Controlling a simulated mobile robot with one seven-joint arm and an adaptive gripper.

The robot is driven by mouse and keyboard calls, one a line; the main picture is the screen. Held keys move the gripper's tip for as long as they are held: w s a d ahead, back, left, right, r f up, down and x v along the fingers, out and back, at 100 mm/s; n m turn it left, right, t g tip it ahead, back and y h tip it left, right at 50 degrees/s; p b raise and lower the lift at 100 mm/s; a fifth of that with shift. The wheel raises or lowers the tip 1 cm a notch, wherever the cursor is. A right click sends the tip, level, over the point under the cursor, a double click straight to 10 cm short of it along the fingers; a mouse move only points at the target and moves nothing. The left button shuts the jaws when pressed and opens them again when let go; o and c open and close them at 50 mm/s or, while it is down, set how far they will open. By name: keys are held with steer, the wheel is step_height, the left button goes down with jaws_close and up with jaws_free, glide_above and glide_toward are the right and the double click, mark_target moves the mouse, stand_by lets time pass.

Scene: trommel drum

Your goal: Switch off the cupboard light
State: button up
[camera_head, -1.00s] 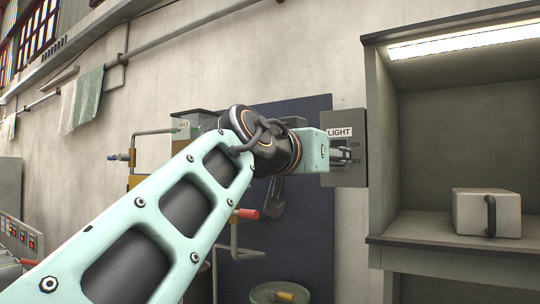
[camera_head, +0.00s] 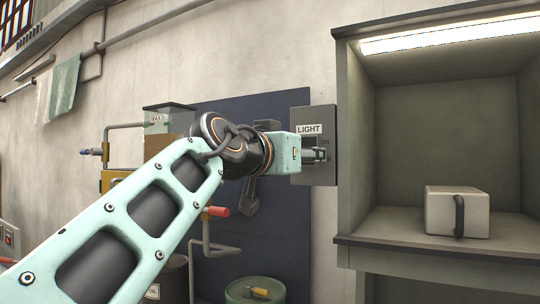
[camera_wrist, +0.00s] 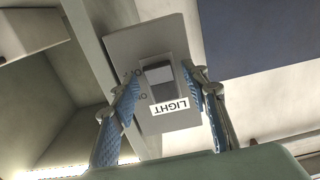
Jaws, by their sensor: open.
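The grey switch plate (camera_head: 322,172) with a LIGHT label (camera_head: 309,128) is on the wall left of the cupboard. "ON" shows beside my gripper (camera_head: 326,155), which covers the switch in the head view. In the wrist view the plate (camera_wrist: 130,45) appears upside down, and its dark rocker switch (camera_wrist: 162,80) lies between the two blue-padded fingers of my gripper (camera_wrist: 168,98). The fingers are apart and empty. I cannot tell whether they touch the plate. The cupboard light (camera_head: 450,34) is a strip under the cupboard top, and it is lit.
The open cupboard (camera_head: 355,110) stands right of the plate, with a grey box with a dark handle (camera_head: 445,208) on its shelf. A dark blue panel (camera_head: 290,235), pipes with a red end (camera_head: 218,211) and a green drum (camera_head: 240,292) are to the left and below.

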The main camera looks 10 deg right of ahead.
jaws_close()
